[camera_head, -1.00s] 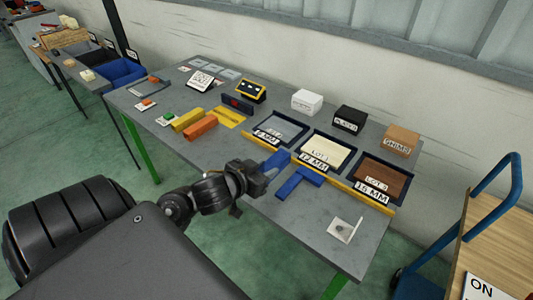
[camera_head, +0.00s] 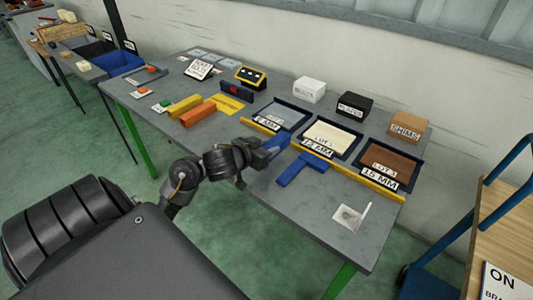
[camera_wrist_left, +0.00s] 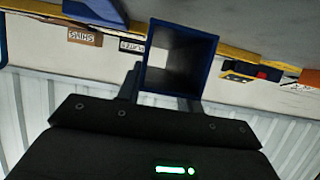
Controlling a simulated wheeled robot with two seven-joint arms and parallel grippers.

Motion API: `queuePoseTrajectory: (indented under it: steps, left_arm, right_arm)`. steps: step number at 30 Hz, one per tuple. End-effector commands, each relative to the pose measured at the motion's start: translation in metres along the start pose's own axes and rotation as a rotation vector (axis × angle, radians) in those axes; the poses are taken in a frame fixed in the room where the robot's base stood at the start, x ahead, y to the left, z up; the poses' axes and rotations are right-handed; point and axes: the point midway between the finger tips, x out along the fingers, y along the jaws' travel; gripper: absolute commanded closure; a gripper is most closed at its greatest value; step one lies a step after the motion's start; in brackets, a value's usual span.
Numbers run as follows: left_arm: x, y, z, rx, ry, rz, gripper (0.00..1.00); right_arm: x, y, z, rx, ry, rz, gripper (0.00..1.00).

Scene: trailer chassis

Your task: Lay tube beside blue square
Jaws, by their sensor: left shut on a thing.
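My left gripper (camera_head: 256,154) is shut on a blue tube (camera_head: 273,146), near the front edge of the trays. In the left wrist view the tube (camera_wrist_left: 205,40) points its open square end at the camera, between the fingers. The blue square (camera_head: 303,169) lies flat on the grey table, just right of the tube in the head view, with a gap between them. I cannot tell whether the tube touches the table. My right gripper is not in view.
A yellow rail (camera_head: 350,175) runs along three trays of stock. An orange bar (camera_head: 198,114) and a yellow bar (camera_head: 184,106) lie to the left. A small pale angled piece (camera_head: 350,215) stands at the right front. Bare table (camera_head: 290,208) lies before the square.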

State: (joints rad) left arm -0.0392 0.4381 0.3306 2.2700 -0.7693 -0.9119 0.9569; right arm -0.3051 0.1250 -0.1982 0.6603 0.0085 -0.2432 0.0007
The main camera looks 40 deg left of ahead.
Motion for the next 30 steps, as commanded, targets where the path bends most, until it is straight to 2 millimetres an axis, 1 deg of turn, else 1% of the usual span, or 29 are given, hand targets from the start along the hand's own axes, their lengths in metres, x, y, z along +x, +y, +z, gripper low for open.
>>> queuePoseTrajectory:
  steps: [1,3,6,11,16,20,21,25,30]
  left_arm:
    - [0.008,-0.003,0.008,-0.006,0.001,0.000,0.96]
    - [0.012,-0.002,0.021,-0.007,0.001,0.001,0.96]
    - [0.016,-0.002,0.030,-0.004,0.001,0.001,0.96]
    - [0.016,-0.002,0.031,-0.001,0.002,0.000,0.96]
    - [0.016,-0.002,0.031,-0.001,0.002,0.000,0.96]
    - [0.018,-0.002,0.035,-0.001,0.001,0.000,0.96]
    - [0.018,-0.002,0.035,-0.001,0.000,0.000,0.60]
    - [0.018,-0.002,0.035,-0.001,0.000,0.000,0.43]
    - [0.017,-0.002,0.035,-0.001,0.000,0.000,0.42]
  right_arm:
    - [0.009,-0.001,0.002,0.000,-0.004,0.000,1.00]
    - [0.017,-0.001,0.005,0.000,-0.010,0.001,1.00]
    - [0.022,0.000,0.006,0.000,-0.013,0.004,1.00]
    - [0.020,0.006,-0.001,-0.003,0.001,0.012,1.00]
    - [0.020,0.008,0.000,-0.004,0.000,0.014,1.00]
    - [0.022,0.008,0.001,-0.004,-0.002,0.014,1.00]
    - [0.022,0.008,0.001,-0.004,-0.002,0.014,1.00]
    - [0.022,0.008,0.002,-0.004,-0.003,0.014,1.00]
    - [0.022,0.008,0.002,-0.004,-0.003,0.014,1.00]
